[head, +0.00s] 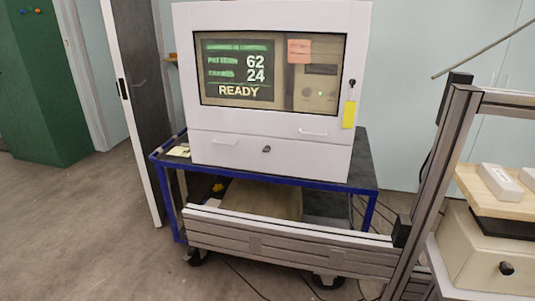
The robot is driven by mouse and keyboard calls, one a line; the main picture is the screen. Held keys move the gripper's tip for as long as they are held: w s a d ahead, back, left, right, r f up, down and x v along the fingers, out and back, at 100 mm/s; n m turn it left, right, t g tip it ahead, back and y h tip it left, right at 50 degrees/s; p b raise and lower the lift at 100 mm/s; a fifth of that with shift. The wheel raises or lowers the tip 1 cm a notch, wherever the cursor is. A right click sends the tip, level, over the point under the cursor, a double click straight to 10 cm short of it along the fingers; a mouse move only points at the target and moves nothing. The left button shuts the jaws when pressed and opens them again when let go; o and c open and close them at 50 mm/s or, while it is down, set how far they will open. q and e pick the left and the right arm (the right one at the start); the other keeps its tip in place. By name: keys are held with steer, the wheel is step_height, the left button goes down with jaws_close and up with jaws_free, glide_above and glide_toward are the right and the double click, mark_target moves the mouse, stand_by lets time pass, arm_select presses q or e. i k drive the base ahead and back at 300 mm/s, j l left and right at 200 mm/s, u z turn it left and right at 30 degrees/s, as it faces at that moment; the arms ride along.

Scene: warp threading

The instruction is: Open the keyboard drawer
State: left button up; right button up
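A white cabinet (182,60) with a window in front stands on a blue-framed cart. Behind the window a screen (238,70) reads "READY" with the numbers 62 and 24. Below the window is a wide white front panel (310,160), which looks like the drawer front and sits flush, closed. It has a pale handle (225,141) at its left and a dark knob or lock (266,149) near its middle. Another pale handle (312,133) sits just under the window at the right. Neither of my grippers is in view.
The cart (366,190) has dark shelves and casters. A low aluminium rail (290,245) crosses in front of it, joined to an upright post (435,190) at right. Grey floor (90,230) is open at left.

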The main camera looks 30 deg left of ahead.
mark_target(309, 159)
steer(key=j+z, duration=0.35)
steer(key=j, duration=2)
steer(key=i, duration=0.05)
